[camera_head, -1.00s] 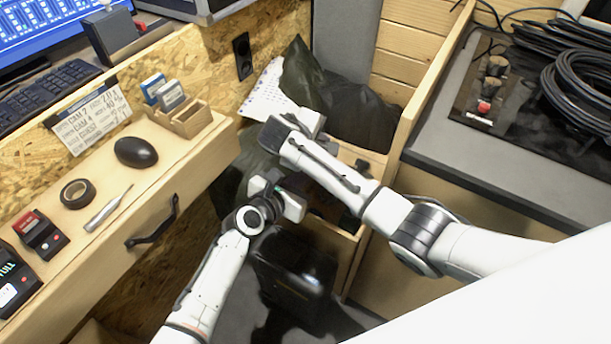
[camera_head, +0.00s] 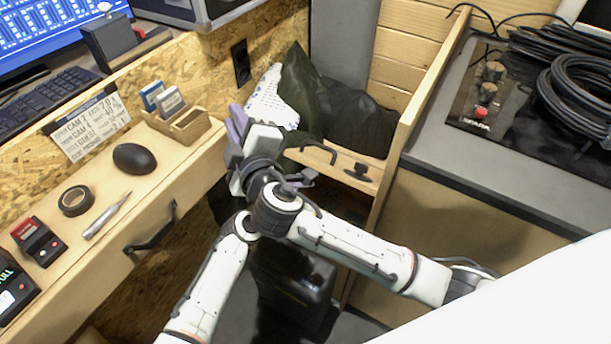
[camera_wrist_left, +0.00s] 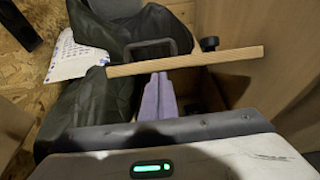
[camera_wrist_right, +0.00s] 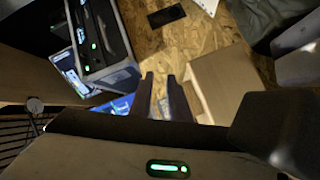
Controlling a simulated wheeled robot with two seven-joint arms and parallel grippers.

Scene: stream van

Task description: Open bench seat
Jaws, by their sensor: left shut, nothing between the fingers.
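The bench seat is a wooden box at the centre of the head view. Its pale plank (camera_head: 335,167) carries a black bar handle and a black knob (camera_head: 361,172). In the left wrist view the plank (camera_wrist_left: 190,62) crosses above my left gripper (camera_wrist_left: 158,98), whose purple fingers are together and empty, beside a dark space under the plank. Contact with the plank cannot be told.
Dark cloth (camera_head: 345,115) and a white patterned sheet (camera_head: 268,98) lie behind the plank. The desk (camera_head: 185,165) stands at left, with a mouse, tape and card holder. A grey counter (camera_head: 490,160) with a cable coil (camera_head: 585,95) borders the right. A black case (camera_head: 290,285) stands below.

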